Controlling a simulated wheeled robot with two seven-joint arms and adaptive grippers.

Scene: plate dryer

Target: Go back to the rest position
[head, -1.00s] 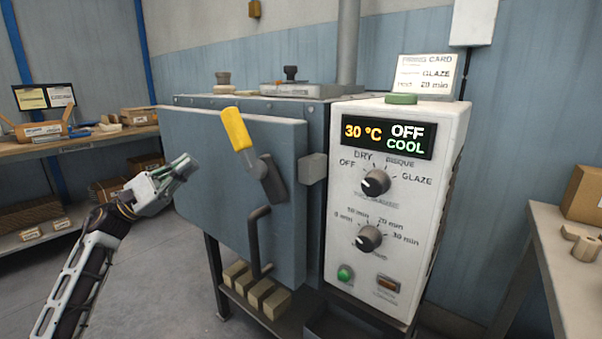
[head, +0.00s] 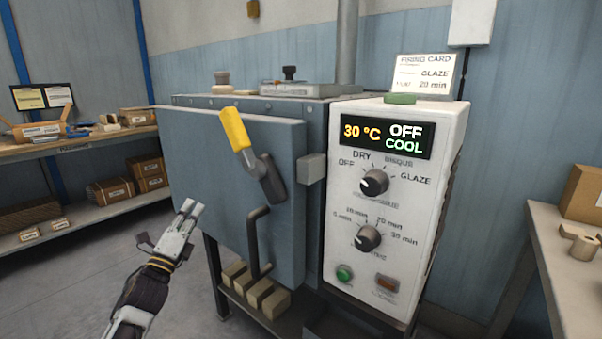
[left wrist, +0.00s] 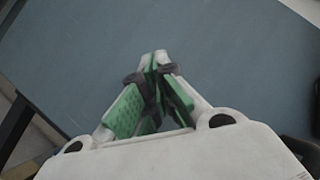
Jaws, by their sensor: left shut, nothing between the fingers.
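My left gripper (head: 188,208) is in front of the lower left part of the dryer's blue-grey door (head: 215,160), left of the black door handle (head: 257,240). It is shut and empty. In the left wrist view its green-padded fingers (left wrist: 153,60) meet at the tips, with the blue-grey door surface behind them. The dryer door looks closed, with a yellow-gripped lever (head: 236,130) tilted on its front. The control panel (head: 390,195) reads 30 °C, OFF, COOL. My right gripper does not show in any view.
A shelf with boxes (head: 125,190) stands at the left. A table with a cardboard box (head: 583,195) is at the right. Several tan blocks (head: 262,292) sit on the shelf under the dryer. Grey floor (head: 200,300) is clear at the lower left.

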